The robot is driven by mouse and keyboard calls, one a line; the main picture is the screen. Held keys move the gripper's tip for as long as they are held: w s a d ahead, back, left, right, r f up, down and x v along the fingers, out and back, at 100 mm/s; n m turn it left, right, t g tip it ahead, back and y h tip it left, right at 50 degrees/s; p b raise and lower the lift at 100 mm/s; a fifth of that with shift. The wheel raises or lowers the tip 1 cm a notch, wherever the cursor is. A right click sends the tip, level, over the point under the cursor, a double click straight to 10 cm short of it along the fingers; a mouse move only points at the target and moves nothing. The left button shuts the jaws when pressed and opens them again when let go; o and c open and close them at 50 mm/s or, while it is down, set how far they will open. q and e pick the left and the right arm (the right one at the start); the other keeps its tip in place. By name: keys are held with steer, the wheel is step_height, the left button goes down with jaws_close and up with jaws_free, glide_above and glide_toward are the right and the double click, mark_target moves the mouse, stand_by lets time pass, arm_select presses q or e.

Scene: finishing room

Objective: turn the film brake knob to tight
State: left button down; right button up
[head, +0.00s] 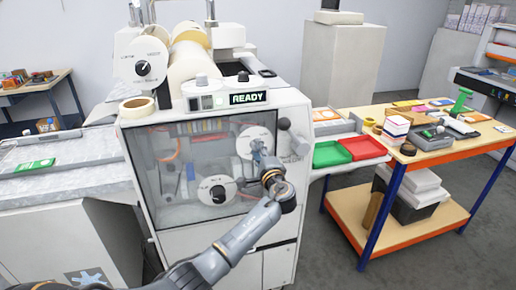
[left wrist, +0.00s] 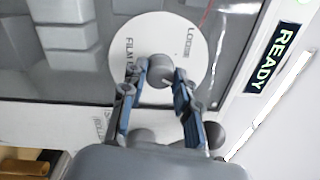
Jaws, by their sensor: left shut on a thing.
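In the left wrist view the disc (left wrist: 187,62) shows the words "FILM" and "LOOSE", partly covered. A grey round knob (left wrist: 159,68) stands at its middle. My left gripper (head: 259,153) is at this knob, its two fingers shut on the knob's sides, as the left wrist view shows (left wrist: 162,82). The knob's pointer setting cannot be made out. My right gripper is not in view.
A second white dial (head: 217,190) sits lower on the panel, and another (head: 145,62) at the roll above. A "READY" display (head: 248,98) tops the machine. Red (head: 362,148) and green (head: 330,154) trays stand to the right, beside a wooden table (head: 395,150).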

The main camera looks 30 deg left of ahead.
arm_select(q)
steer(key=shift+m+p, duration=1.05)
steer(key=shift+m, duration=1.25)
steer(key=c, duration=1)
jaws_free()
steer(key=shift+s+d, duration=0.1)
steer(key=v, duration=1.1)
steer(key=shift+s+d+f, duration=0.15)
steer(key=shift+s+d, duration=0.1)
